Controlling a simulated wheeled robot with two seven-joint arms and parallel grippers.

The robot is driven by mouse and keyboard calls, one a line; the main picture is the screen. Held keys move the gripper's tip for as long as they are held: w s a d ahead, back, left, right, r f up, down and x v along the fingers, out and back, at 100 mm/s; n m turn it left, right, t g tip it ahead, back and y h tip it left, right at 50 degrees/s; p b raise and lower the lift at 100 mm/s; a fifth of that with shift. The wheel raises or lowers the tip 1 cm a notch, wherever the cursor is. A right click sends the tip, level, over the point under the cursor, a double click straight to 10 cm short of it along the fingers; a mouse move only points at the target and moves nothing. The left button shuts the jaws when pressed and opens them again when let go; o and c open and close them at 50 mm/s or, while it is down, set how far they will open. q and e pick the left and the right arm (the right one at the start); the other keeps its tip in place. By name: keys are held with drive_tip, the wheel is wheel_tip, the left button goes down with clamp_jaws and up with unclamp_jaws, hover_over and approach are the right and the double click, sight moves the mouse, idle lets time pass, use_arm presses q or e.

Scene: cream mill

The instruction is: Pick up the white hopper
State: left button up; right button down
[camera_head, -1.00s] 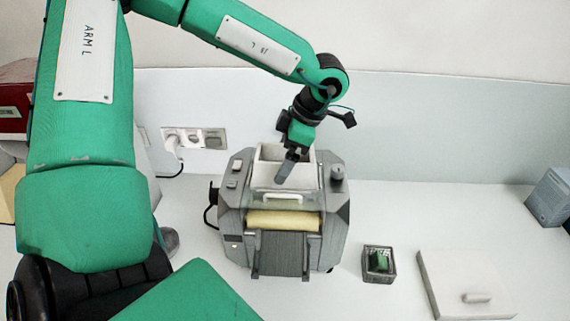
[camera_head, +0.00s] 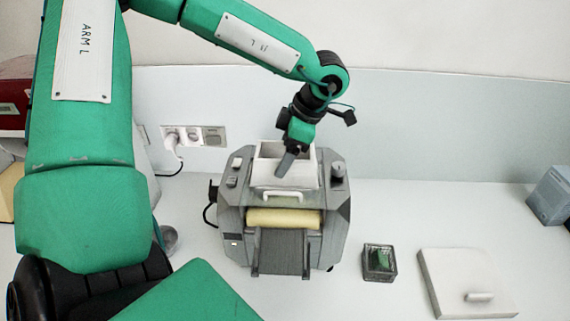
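The white hopper (camera_head: 264,178) is an open-topped box on the grey mill (camera_head: 236,215), near the middle of the head view. A pale handle (camera_head: 283,195) shows at its front. My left gripper (camera_head: 286,163) reaches down from above, its grey finger overlapping the hopper's opening and front wall. Only one finger shows clearly. The gap between the fingers is hidden, so I cannot tell whether they are closed on the hopper wall. My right gripper is out of view.
The mill has a cream roller (camera_head: 283,219) below the hopper. To its right are a small clear box (camera_head: 379,275) with something green inside and a white square lid-like plate (camera_head: 450,275). A grey block (camera_head: 550,195) stands far right. A wall socket (camera_head: 195,136) is behind left.

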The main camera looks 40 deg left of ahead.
use_arm(q)
drive_tip(key=shift+r, duration=0.1)
drive_tip(key=shift+c, duration=0.3)
drive_tip(key=shift+r+p, duration=0.35)
drive_tip(key=shift+p, duration=0.5)
drive_tip(key=shift+w+r+b, duration=0.1)
drive_tip(key=shift+r+b, duration=0.05)
drive_tip(key=shift+b, duration=0.2)
wheel_tip(320, 180, up, 19)
drive_tip(key=b, duration=0.4)
drive_tip(key=shift+r+b, duration=0.15)
drive_tip(key=shift+b, duration=0.25)
